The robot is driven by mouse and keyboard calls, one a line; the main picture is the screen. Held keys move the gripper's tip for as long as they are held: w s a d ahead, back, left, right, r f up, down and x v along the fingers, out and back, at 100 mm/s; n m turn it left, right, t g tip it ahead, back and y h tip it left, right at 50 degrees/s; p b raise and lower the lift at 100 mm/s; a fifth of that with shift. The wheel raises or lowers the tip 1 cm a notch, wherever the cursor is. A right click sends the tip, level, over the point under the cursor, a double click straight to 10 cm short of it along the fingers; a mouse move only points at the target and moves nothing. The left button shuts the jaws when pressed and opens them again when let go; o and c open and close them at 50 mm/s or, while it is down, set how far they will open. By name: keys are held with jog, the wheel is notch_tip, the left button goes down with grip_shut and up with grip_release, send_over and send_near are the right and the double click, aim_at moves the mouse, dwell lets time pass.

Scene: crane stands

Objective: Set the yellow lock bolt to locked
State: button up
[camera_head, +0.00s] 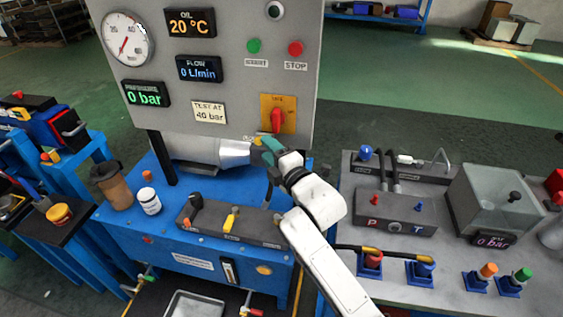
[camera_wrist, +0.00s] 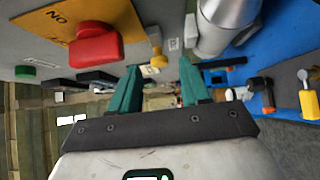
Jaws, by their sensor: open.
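A small yellow bolt (camera_wrist: 156,48) with a round head stands out from the lower edge of the grey panel, beside a small white label, in the wrist view. In the head view a yellow bit (camera_head: 257,143) shows there, partly hidden by my gripper. My gripper (camera_head: 268,149) is open with teal fingers just below the panel's lower edge. In the wrist view the empty gap between the fingertips (camera_wrist: 159,72) lies below the bolt in the picture; I see no contact. Whether the bolt is locked cannot be told.
A red rotary switch (camera_head: 277,119) on a yellow plate sits above my gripper. A silver cylinder (camera_head: 235,153) is close to its left. A dark valve block (camera_head: 205,221) with a yellow lever (camera_head: 230,222) lies on the blue bench. A grey bench (camera_head: 350,215) stands at right.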

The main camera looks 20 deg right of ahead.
jog(key=shift+s+d+b, duration=0.2)
jog(key=shift+s+b, duration=0.05)
jog(key=shift+s, duration=1.25)
jog(key=shift+s+d+b, duration=0.2)
jog(key=shift+s, duration=1.25)
jog(key=shift+f, duration=0.1)
